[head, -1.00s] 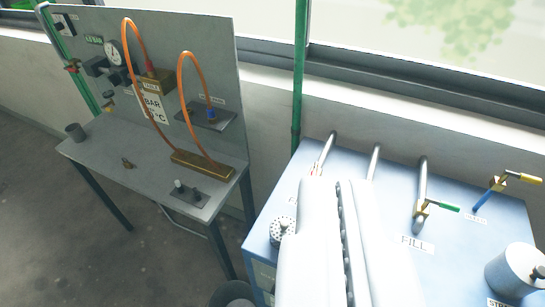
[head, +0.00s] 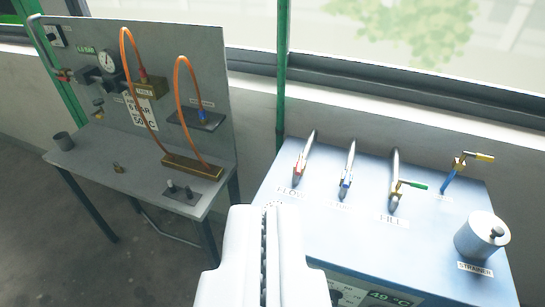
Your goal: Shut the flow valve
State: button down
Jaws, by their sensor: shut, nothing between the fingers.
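The flow valve (head: 299,170) has a red handle and sits on the leftmost pipe at the back left of the blue cabinet top. The handle appears to lie along the pipe. Its label (head: 290,193), partly readable as FLOW, is just in front of it. My gripper (head: 265,212) is white and shut, with nothing in it. It is in the lower middle of the view, below and left of the valve in the picture, apart from it. It hides the front left corner of the cabinet.
A blue-handled valve (head: 347,180) is right of the flow valve. The FILL valve (head: 397,188) has a green lever across its pipe. A grey bench (head: 110,165) with orange hoses stands left.

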aim_at(299, 166)
jog(key=u, duration=0.25)
jog(key=i, duration=1.35)
jog(key=z, duration=0.2)
